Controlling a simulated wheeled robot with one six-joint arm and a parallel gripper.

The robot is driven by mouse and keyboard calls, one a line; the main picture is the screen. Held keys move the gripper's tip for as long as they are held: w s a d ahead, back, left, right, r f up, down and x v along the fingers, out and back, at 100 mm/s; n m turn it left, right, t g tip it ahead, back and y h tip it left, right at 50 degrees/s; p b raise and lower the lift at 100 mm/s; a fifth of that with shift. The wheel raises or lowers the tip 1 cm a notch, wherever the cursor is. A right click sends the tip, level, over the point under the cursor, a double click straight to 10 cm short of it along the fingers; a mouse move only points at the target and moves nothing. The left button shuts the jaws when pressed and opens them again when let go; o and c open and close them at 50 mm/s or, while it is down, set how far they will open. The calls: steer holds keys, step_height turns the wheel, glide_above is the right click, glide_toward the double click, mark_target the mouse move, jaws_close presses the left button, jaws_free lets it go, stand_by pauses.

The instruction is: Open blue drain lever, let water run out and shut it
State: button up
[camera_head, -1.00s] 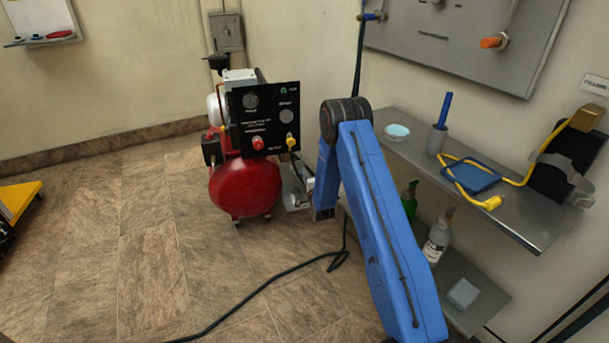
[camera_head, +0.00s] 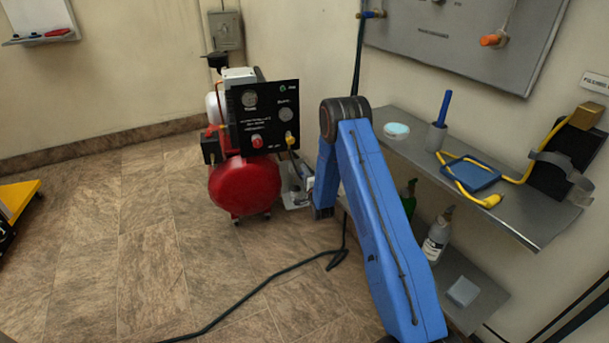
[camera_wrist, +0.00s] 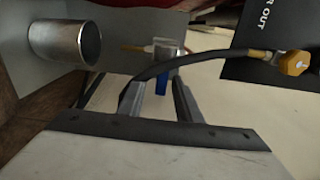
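The blue drain lever (camera_wrist: 162,80) hangs below a small pale, clear-looking fitting (camera_wrist: 166,50) in the wrist view. My gripper (camera_wrist: 159,88) is open, with one finger on each side of the lever. Gaps seem to show beside the lever, but I cannot tell whether a finger touches it. In the head view, my gripper is mostly hidden behind my blue arm, beside the red compressor (camera_head: 245,187). No running water can be made out.
A dark hose (camera_wrist: 190,58) crosses above my right finger to a yellow knob (camera_wrist: 294,62) on the black panel (camera_head: 265,115). A grey shelf (camera_head: 505,205) with several items stands right of my arm. A black cable (camera_head: 255,290) lies on the floor.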

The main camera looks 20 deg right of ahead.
steer(key=shift+s, duration=0.1)
steer(key=s, duration=1.7)
steer(key=shift+s, duration=0.15)
step_height(320, 180, up, 8)
steer(key=w+n+g, duration=0.2)
steer(key=n, duration=0.1)
steer(key=s+a+r+n+g, duration=0.1)
steer(key=s+r+n+g, duration=0.15)
steer(key=s+r, duration=0.5)
steer(key=s+a+r+n+g, duration=0.15)
steer(key=s+r+n, duration=0.3)
steer(key=r, duration=0.65)
steer(key=s+r+n+g, duration=0.2)
steer(key=s+r, duration=0.1)
steer(key=s, duration=1)
steer(key=s+r+n+g, duration=0.2)
steer(key=s+r+n, duration=0.1)
steer(key=s, duration=1.1)
steer(key=s+r+n+g, duration=0.3)
steer(key=s, duration=1.1)
steer(key=shift+s+a+r, duration=0.2)
steer(key=shift+a, duration=0.15)
